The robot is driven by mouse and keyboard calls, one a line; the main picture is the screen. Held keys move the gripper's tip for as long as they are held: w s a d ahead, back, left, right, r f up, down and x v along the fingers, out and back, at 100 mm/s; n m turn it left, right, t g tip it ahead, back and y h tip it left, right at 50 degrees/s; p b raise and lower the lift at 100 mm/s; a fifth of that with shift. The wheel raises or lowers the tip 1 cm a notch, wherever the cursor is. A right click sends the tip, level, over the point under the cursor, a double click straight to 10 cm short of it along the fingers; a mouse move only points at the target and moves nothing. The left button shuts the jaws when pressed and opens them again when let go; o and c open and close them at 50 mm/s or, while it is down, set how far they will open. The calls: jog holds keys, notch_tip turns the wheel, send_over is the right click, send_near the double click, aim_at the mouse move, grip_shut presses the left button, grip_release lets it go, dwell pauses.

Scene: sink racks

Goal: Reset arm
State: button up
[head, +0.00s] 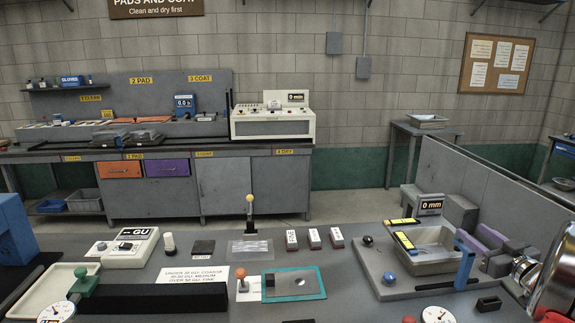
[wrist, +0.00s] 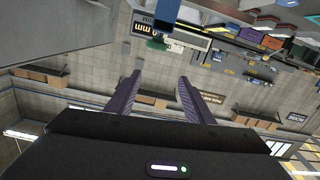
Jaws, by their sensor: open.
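My gripper (wrist: 160,75) shows in the wrist view with its two dark purple fingers apart. Nothing is between them. The wrist view is upside down and looks past the fingers toward the block wall, with the back bench at the top of the picture. The task names no object other than my arm.
A back bench (head: 238,188) bears a cream machine (head: 272,122). Floor shows between them.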

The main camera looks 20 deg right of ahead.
jog(key=w+a+r+m+g+h, duration=0.1)
jog(key=w+a+r+g+h, duration=0.15)
jog(key=w+a+r, duration=0.55)
jog(key=s+a+m+g+h, duration=0.1)
jog(key=a+g, duration=0.1)
jog(key=a, duration=1.3)
jog(key=s+a+f+n+g+y, duration=0.1)
jog(key=s+a+f+g+y, duration=0.1)
jog(key=s+a, duration=0.5)
jog(key=s+a+f+n+g+y, duration=0.1)
jog(key=s+a+f, duration=0.3)
jog(key=s+a, duration=0.4)
jog(key=s+a+f+n+g+y, duration=0.1)
jog(key=s+a+f+g+y, duration=0.3)
jog(key=a, duration=1.3)
jog(key=s, duration=0.3)
jog(key=shift+s+a, duration=0.3)
jog(key=shift+s, duration=0.05)
jog(key=shift+c, duration=0.3)
